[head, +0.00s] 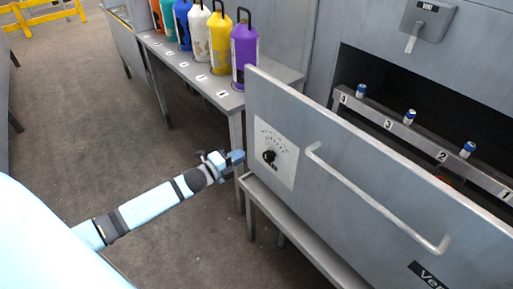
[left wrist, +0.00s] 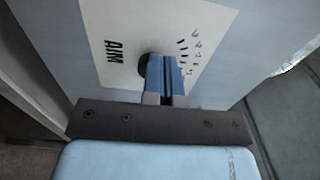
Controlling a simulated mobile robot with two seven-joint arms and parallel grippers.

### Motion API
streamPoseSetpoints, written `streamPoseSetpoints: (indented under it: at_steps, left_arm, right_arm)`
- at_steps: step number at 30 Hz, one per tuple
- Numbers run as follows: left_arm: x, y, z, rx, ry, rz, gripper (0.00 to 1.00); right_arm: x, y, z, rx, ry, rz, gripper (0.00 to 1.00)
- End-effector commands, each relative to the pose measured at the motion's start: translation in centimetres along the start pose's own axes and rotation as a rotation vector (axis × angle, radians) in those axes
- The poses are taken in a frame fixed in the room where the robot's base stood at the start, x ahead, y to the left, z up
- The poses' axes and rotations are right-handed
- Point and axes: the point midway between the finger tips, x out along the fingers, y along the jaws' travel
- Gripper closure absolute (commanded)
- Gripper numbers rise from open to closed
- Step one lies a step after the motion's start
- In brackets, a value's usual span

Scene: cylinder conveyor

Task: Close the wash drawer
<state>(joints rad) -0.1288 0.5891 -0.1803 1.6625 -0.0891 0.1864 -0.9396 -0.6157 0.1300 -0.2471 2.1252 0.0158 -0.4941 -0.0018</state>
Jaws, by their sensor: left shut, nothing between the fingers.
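The wash drawer's grey front panel (head: 345,165) stands forward of the cabinet, with a gap behind it. It carries a long bar handle (head: 375,198) and a white label with a black dial (head: 269,156). My left gripper (head: 238,156) is shut and empty, near the left edge of the panel in the head view. In the left wrist view the closed blue fingers (left wrist: 165,78) point at the panel and overlap the dial (left wrist: 143,66). I cannot tell whether they touch it. My right gripper is not in view.
Behind the panel, a numbered rail (head: 425,140) holds small blue-and-white capped pieces under a dark opening. A vent lever (head: 411,42) is above. Several coloured bottles, including a purple one (head: 244,54), stand on a side bench (head: 222,97). Open floor (head: 90,120) lies left.

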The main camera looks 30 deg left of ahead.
Motion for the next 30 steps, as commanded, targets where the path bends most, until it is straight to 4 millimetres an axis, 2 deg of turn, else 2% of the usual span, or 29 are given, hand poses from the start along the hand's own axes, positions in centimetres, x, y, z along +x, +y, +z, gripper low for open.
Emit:
streamPoseSetpoints:
  at_steps: [1, 6, 12, 18, 30]
  left_arm:
    - [1.2, -0.1, 0.0, 0.001, 0.0, -0.004, 1.0]
    - [4.4, 0.0, 0.0, -0.001, 0.0, -0.002, 1.0]
    - [6.8, 0.0, 0.0, -0.002, -0.001, 0.0, 1.0]
    - [7.5, 0.0, -0.1, -0.001, 0.001, 0.0, 1.0]
    - [7.5, 0.0, 0.0, -0.002, 0.0, 0.001, 1.0]
  right_arm:
    - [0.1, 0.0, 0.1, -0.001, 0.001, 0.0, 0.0]
    - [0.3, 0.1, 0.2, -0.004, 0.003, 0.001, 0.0]
    - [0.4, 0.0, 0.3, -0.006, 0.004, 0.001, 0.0]
    - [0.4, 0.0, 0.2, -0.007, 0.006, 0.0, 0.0]
    - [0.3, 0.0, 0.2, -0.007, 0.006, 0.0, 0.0]
